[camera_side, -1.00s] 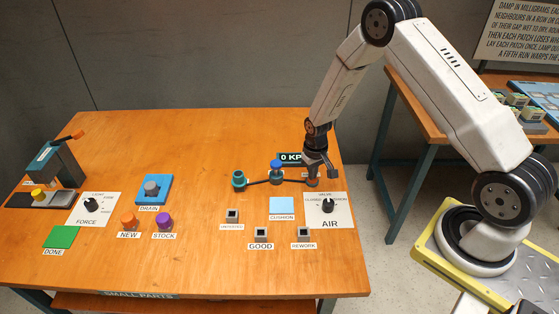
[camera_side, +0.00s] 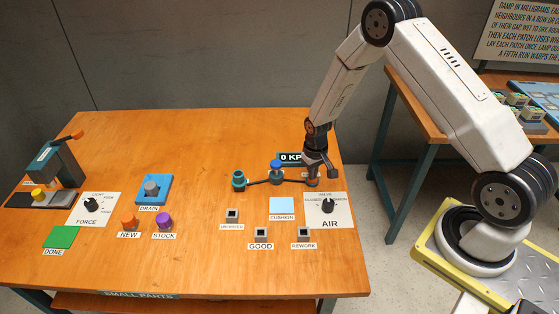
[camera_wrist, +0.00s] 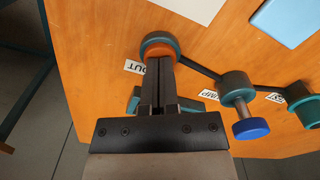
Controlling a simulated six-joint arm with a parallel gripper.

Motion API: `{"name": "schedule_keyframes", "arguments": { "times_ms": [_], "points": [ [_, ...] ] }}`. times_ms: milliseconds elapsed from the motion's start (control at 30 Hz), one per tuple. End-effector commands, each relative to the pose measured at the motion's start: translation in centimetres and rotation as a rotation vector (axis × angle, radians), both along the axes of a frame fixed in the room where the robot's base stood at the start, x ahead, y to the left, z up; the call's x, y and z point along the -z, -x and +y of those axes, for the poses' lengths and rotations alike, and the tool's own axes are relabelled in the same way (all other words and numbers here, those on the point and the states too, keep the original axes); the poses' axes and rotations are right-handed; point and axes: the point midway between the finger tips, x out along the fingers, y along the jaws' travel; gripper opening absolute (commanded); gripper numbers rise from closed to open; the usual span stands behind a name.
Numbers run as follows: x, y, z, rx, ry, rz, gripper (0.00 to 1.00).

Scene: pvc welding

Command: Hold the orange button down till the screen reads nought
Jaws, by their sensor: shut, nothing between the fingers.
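The orange button (camera_wrist: 159,49) sits in a round teal housing beside the OUT label in the wrist view. My gripper (camera_wrist: 160,60) is shut and empty, and its fingertips are over the button, covering part of it. They look to be touching it, but how far it is pressed I cannot tell. In the side view my gripper (camera_side: 314,178) points down onto the same spot at the table's right, hiding most of the button. The dark screen (camera_side: 290,158) behind it shows "0 KP", with its right end hidden by my gripper.
A blue-topped pump knob (camera_side: 277,165) and a teal round port (camera_side: 239,179) stand left of my gripper, joined by dark tubing. The AIR valve dial (camera_side: 328,206) is close in front. Another orange knob, NEW (camera_side: 128,221), is far left. The table's middle is clear.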

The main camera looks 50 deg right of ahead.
Motion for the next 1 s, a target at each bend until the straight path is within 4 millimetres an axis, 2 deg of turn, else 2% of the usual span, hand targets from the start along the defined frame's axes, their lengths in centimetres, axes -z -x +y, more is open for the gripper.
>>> {"name": "schedule_keyframes", "arguments": {
  "times_ms": [333,1000],
  "points": [
    [-0.2,0.0,0.0,0.000,0.000,0.000,0.00],
    [-3.0,0.0,0.0,0.000,0.000,-0.001,0.00]
  ]
}}
